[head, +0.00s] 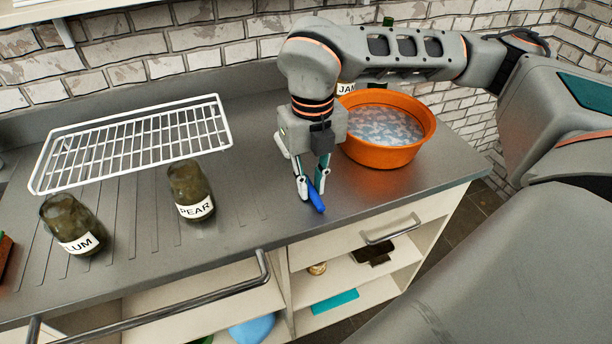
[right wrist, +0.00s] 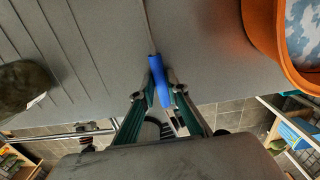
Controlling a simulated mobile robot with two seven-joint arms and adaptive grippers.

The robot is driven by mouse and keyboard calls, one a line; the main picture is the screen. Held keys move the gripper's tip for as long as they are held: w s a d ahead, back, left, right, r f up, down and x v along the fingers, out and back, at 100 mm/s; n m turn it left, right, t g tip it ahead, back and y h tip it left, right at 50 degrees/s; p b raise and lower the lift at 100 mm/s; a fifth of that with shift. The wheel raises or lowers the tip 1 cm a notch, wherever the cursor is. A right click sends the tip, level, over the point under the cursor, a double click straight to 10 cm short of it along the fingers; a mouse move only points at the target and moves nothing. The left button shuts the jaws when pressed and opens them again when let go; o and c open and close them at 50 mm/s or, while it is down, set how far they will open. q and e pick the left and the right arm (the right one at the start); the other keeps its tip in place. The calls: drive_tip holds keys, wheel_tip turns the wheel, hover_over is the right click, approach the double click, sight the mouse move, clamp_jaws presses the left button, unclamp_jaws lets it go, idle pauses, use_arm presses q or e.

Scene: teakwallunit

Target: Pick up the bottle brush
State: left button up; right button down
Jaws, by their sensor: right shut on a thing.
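The bottle brush has a blue handle (head: 316,198), which shows low between the fingers of my right gripper (head: 312,188) near the counter's front edge. In the right wrist view the blue handle (right wrist: 157,72) lies between the two fingertips of the right gripper (right wrist: 160,90), which are shut on it. A thin grey wire runs from the handle toward the top of that view. The bristle end is not visible. I cannot tell whether the brush touches the counter. My left gripper is not in view.
An orange basin (head: 385,155) of water stands right of the gripper, with a jar (head: 346,88) behind. A white wire rack (head: 135,145) and jars labelled PEAR (head: 190,190) and PLUM (head: 70,225) are left on the grey counter (head: 245,215). Open shelves lie below.

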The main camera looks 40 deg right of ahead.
wheel_tip(320, 180, up, 20)
drive_tip(key=p, duration=0.3)
idle(0.5)
